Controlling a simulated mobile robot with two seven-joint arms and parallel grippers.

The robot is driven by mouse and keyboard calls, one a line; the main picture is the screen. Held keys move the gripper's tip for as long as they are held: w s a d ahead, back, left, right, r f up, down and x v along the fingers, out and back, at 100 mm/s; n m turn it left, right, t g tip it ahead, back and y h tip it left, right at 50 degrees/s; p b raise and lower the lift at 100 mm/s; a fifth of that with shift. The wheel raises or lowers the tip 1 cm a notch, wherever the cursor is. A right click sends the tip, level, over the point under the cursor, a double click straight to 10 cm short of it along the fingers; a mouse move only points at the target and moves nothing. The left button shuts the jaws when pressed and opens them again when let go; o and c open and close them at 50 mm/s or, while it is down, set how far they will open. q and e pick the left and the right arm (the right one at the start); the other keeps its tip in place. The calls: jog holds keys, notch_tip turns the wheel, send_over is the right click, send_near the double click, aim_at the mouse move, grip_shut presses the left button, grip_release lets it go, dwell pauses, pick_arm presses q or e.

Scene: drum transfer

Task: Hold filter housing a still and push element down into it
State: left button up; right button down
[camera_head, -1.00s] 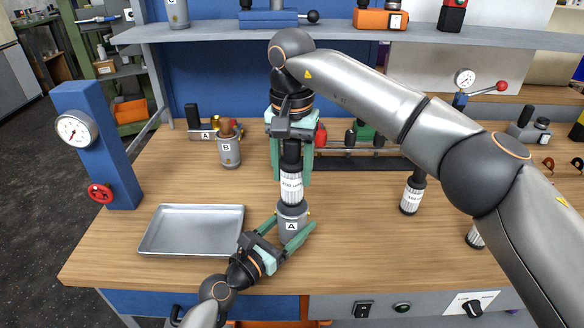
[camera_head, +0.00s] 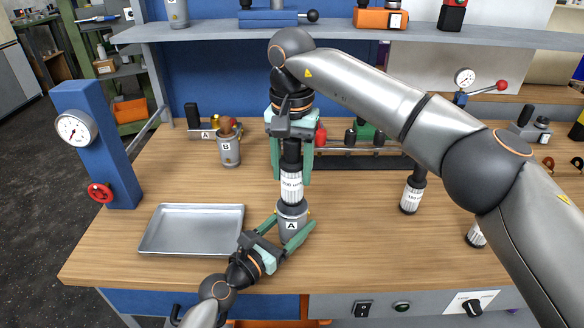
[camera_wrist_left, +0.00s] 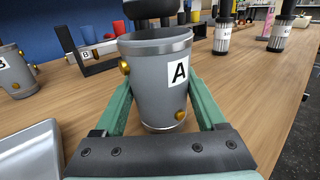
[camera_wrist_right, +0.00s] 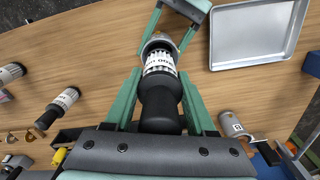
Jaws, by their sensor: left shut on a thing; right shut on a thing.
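Filter housing a (camera_head: 291,224), a grey metal cup labelled A, stands upright on the bench; it also fills the middle of the left wrist view (camera_wrist_left: 158,85). My left gripper (camera_head: 295,233) is shut around it from the front left. My right gripper (camera_head: 291,165) is shut on the black handle from above. In the right wrist view, the element (camera_wrist_right: 160,62) lines up with the housing's rim.
An empty metal tray (camera_head: 195,229) lies at left. A blue gauge column (camera_head: 108,150) stands far left. Other elements (camera_head: 412,195) stand at right, under my right arm. A rack (camera_head: 360,160) is behind.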

aim_at(291, 142)
jog(key=shift+f, duration=3.1)
jog(key=shift+c, duration=0.7)
grip_release()
jog(key=shift+d+f, duration=0.1)
jog(key=shift+f, duration=0.05)
notch_tip(291, 142, up, 12)
jog(key=shift+r, duration=0.15)
pick_arm(q)
jog(key=o, duration=1.5)
